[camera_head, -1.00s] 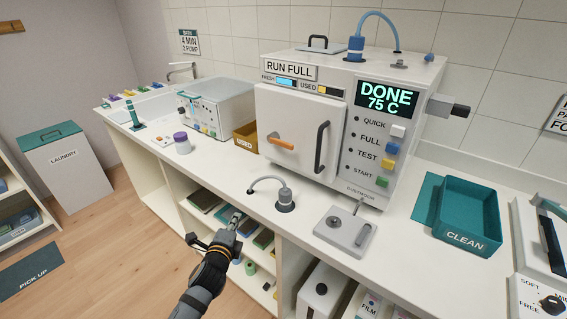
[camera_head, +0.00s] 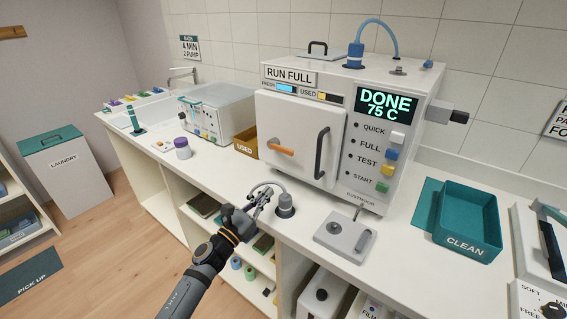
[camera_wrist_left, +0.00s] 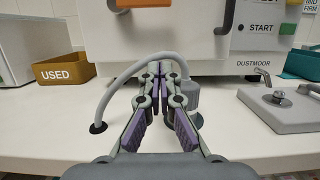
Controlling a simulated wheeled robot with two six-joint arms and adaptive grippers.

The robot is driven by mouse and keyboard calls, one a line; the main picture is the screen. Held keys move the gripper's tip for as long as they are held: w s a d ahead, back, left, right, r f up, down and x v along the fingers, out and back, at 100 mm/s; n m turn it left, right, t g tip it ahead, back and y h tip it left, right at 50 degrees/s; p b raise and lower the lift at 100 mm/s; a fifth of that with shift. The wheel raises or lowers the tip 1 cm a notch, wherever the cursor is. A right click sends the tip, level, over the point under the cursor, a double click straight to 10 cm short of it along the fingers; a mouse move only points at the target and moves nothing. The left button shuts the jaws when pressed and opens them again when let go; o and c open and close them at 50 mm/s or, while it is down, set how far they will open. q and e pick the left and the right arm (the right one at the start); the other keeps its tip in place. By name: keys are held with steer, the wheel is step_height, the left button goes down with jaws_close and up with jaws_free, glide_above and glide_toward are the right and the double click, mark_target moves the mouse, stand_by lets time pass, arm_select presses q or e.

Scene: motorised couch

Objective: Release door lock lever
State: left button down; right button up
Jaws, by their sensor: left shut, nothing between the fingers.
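The white machine (camera_head: 335,130) stands on the counter, its display reading DONE 75 C. An orange lever (camera_head: 281,147) lies sideways on the left part of its shut door (camera_head: 297,135); its lower edge shows at the top of the left wrist view (camera_wrist_left: 143,3). A dark vertical handle (camera_head: 321,153) is on the door's right side. My left gripper (camera_head: 268,191) is shut and empty, below and in front of the door, apart from the lever. In the left wrist view its fingertips (camera_wrist_left: 158,68) point toward the machine. My right gripper is not in view.
A grey hose with a round fitting (camera_head: 285,204) is right by my left gripper. A latch plate (camera_head: 345,236) and a teal CLEAN tray (camera_head: 468,221) stand to the right. A yellow USED bin (camera_head: 246,141) is left of the machine.

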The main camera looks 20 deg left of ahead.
mark_target(282, 147)
arm_select(q)
steer(key=p+x, duration=0.3)
steer(key=x, duration=0.6)
steer(key=shift+r, duration=0.25)
step_height(282, 147, up, 4)
steer(key=p, duration=0.3)
steer(key=shift+f+p, duration=0.2)
steer(key=shift+p, duration=0.2)
steer(key=shift+w+d, duration=0.1)
